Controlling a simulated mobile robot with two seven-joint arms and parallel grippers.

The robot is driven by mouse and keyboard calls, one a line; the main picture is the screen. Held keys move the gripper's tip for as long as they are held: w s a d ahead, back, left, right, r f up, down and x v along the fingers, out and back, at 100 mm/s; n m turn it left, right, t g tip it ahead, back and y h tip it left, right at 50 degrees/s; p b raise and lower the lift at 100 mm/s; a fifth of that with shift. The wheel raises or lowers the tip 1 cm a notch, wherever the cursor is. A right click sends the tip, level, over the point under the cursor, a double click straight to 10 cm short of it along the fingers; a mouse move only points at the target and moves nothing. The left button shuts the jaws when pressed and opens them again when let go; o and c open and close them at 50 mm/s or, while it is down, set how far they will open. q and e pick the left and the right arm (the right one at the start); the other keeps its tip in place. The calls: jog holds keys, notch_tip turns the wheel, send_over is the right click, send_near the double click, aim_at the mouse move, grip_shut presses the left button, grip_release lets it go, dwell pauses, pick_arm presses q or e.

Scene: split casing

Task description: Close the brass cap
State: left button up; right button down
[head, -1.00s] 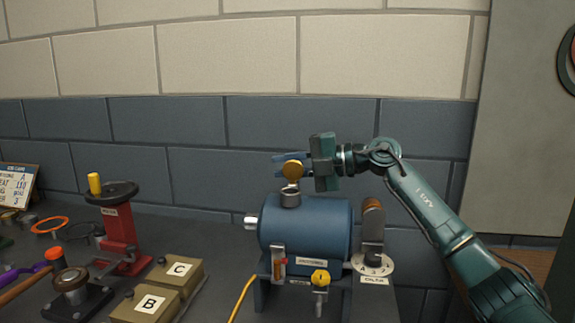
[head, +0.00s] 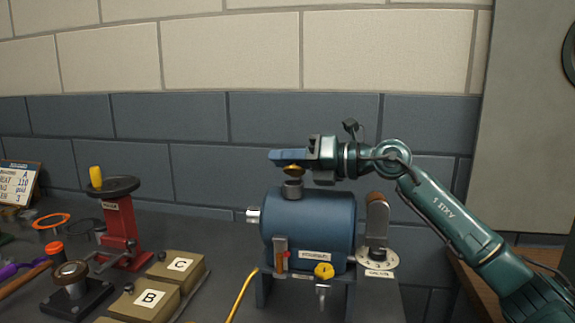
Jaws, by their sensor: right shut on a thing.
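The brass cap (head: 294,169) sits just above the short grey neck (head: 292,188) on top of the blue cylindrical casing (head: 310,222). Its face is close to level, seen nearly edge-on. A thin gap seems to show between cap and neck. My right gripper (head: 289,157) reaches in from the right with its blue fingers lying level right over the cap. It is shut on the cap, whose upper part the fingers hide. My left gripper is out of view.
A yellow knob (head: 323,271) and a dial with an upright lever (head: 377,225) are on or beside the casing. Boxes marked B (head: 147,300) and C (head: 180,267) and a red stand with a handwheel (head: 118,230) are to the left. A wall is behind.

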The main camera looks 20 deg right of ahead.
jog(key=n, duration=0.1)
jog(key=n+b, duration=0.1)
jog(key=s+f+n+b, duration=0.1)
jog(key=shift+a+t, duration=0.3)
jog(key=shift+s+a+n+b, duration=0.1)
jog(key=shift+a+n+b, duration=0.05)
jog(key=shift+n+b, duration=0.75)
jog(key=shift+s+n+y, duration=0.1)
jog(key=shift+n+y, duration=0.2)
jog(key=shift+n, duration=0.1)
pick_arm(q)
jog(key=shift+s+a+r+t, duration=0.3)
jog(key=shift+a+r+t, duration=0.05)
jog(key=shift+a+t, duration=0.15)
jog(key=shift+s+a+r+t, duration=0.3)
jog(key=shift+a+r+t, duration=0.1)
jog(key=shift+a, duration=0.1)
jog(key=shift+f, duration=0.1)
pick_arm(e)
jog(key=c, duration=1.3)
grip_release()
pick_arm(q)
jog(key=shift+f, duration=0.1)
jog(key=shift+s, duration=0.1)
